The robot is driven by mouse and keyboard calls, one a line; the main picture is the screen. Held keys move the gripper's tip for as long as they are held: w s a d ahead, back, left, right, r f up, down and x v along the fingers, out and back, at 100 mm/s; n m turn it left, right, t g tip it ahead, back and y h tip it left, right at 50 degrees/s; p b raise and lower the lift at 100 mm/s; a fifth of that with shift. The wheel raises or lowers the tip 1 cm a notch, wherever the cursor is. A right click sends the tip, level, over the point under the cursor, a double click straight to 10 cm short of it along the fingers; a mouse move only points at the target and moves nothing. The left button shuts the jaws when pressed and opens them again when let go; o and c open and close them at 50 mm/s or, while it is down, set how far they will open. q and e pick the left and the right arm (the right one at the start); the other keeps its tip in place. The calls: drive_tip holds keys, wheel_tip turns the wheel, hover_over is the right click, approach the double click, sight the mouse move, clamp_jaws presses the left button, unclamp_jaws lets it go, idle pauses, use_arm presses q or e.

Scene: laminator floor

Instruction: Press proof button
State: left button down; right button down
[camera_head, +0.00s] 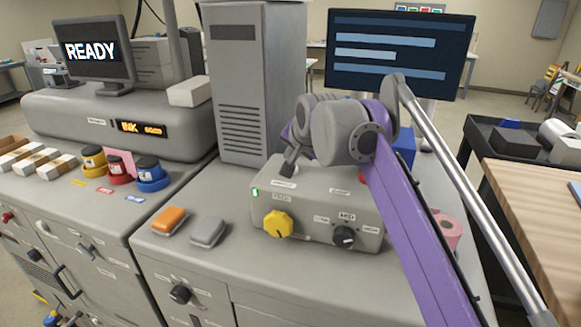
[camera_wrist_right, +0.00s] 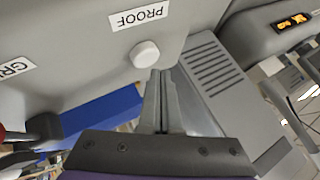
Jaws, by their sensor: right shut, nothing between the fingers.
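The proof button is a round white button (camera_wrist_right: 145,54) beside a PROOF label (camera_wrist_right: 139,16) in the right wrist view. It sits on a grey control box (camera_head: 300,205), which stands on the cabinet top in the head view. I cannot make out the button in the head view, where my right gripper is over that part of the box. My right gripper (camera_head: 289,168) is shut and empty. Its fingertips (camera_wrist_right: 162,73) appear right next to the button's edge; I cannot tell whether they touch it. My left gripper is not in view.
The box front carries a yellow knob (camera_head: 278,224) and a black knob (camera_head: 344,237). A tall grey vented tower (camera_head: 250,90) stands behind it. An orange block (camera_head: 170,221) and a grey block (camera_head: 208,232) lie left. A pink roll (camera_head: 449,232) is at the right.

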drive_tip(key=shift+f, duration=0.4)
drive_tip(key=shift+f, duration=0.55)
idle(0.7)
drive_tip(key=shift+r, duration=0.15)
drive_tip(key=shift+r+p, duration=0.4)
drive_tip(key=shift+r, duration=0.45)
